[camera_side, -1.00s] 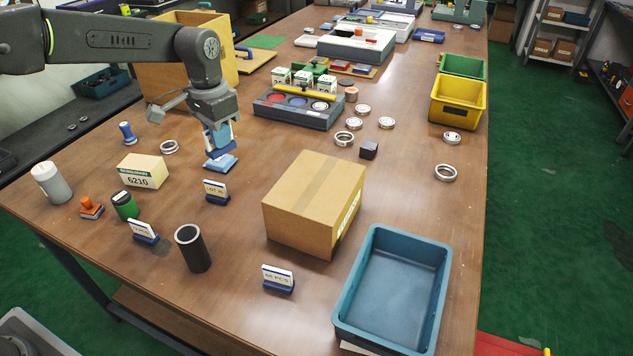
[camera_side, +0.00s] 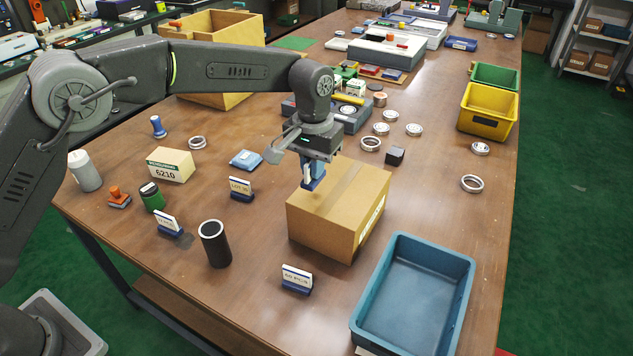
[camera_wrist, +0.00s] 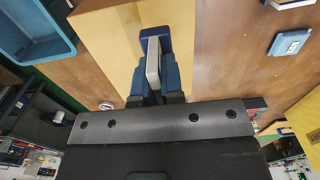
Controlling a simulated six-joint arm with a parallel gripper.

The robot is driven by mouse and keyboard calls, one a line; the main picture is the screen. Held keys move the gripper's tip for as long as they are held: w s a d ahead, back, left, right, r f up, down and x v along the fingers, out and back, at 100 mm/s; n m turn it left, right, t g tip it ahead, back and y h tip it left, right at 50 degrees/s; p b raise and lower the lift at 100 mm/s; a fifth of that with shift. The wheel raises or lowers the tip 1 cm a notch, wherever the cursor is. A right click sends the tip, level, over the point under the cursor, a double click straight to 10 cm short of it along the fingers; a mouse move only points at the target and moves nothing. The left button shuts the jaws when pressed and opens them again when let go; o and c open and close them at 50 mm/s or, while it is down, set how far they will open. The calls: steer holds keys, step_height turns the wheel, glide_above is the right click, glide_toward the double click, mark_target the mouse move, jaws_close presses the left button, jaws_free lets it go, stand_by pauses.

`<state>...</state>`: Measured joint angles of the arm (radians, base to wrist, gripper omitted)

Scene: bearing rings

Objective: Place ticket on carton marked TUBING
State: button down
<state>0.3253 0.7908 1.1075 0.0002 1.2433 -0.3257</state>
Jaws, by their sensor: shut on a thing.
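My gripper (camera_side: 311,172) is shut on a ticket, a pale card in a dark blue foot. In the wrist view the card (camera_wrist: 153,60) stands between the blue fingertips (camera_wrist: 154,82), with its foot (camera_wrist: 155,36) beyond them. The cardboard carton (camera_side: 335,215) stands closed on the table, with a white label on its right side that is too small to read. The ticket is over the left back part of the carton's top. I cannot tell whether the foot touches it. The carton also shows in the wrist view (camera_wrist: 105,45).
A light blue pad (camera_side: 246,160) lies left of the carton. Other card stands (camera_side: 240,188), (camera_side: 297,279) and a black cup (camera_side: 214,243) are nearby. An empty blue tray (camera_side: 415,300) is at the right front. A small black block (camera_side: 395,156) and metal rings lie behind.

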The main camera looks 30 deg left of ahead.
mark_target(316, 184)
steer(key=shift+d+f, duration=0.3)
steer(key=shift+f, duration=1.85)
steer(key=shift+f, duration=0.2)
steer(key=c, duration=1.2)
jaws_free()
steer(key=shift+c, duration=0.2)
step_height(316, 184, up, 12)
steer(key=shift+f, duration=0.15)
steer(key=shift+r, duration=0.35)
